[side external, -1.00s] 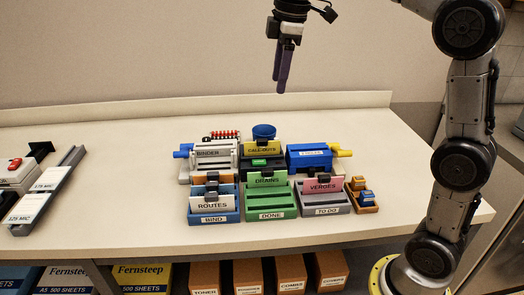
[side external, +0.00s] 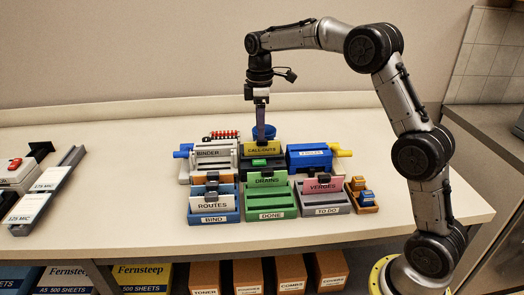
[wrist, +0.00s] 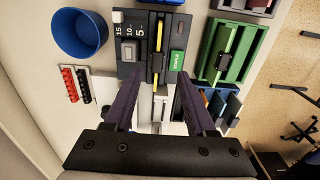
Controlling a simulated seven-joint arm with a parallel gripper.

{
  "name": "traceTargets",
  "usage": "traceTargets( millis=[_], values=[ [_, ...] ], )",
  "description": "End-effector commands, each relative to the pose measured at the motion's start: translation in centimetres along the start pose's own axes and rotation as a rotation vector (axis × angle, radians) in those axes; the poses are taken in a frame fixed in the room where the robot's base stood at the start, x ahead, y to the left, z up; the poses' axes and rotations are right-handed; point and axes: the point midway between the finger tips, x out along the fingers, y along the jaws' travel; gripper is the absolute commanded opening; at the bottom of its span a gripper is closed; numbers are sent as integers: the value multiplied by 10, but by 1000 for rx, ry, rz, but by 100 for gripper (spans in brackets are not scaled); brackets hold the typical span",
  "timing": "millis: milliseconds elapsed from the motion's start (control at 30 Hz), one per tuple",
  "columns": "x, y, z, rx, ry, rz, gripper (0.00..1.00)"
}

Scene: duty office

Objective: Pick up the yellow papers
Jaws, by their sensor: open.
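The yellow papers (side external: 264,148), with call-outs lettering, stand upright in a dark machine with a green button, at the back middle of the counter. From above, the wrist view shows their thin yellow edge (wrist: 158,38) in the dark machine (wrist: 130,72). My gripper (side external: 261,138) points down over the papers, fingertips close to their top edge. In the wrist view my gripper (wrist: 161,75) is open, a finger on each side of the line of the papers. Whether either finger touches them I cannot tell.
A blue bowl (side external: 263,130) stands behind. The binder machine (side external: 213,155) is to the left, a blue machine (side external: 309,157) to the right. In front are blue (side external: 214,218), green (side external: 271,213) and grey (side external: 326,209) trays holding papers.

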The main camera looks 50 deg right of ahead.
Motion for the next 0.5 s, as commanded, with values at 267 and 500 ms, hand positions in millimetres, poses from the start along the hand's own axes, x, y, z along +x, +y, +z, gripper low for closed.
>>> traceTargets(
  millis=[267,500],
  values=[
    [22,2,3,1,-2,-3,56],
    [54,4,6,0,-1,-2,56]
  ],
)
